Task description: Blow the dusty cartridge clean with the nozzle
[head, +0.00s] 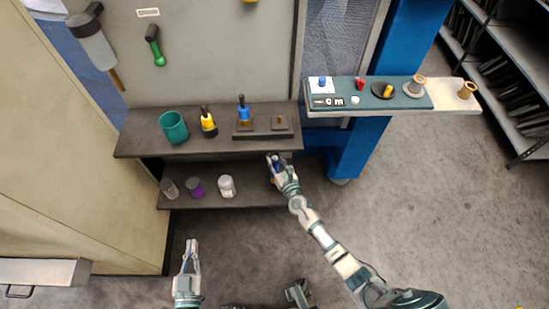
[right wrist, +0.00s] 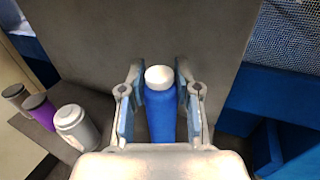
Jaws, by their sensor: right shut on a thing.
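My right gripper (head: 274,160) is shut on a blue cylinder with a white top, in front of the shelf unit. In the right wrist view the blue cylinder (right wrist: 160,112) stands upright between the two fingers (right wrist: 160,95). I cannot tell whether it is the cartridge, and no dust shows on it. A blue and black piece (head: 244,110) stands on a dark holder (head: 282,123) on the upper shelf, beside a yellow and black piece (head: 208,122). I cannot tell which is the nozzle. My left gripper (head: 193,243) is low in the head view, away from the shelves; its jaw opening is unclear.
A teal cup (head: 173,128) stands on the upper shelf (head: 140,144). A grey jar, a purple jar and a white jar (head: 227,186) stand on the lower shelf (head: 260,194). A side ledge (head: 444,104) at right bears several small items.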

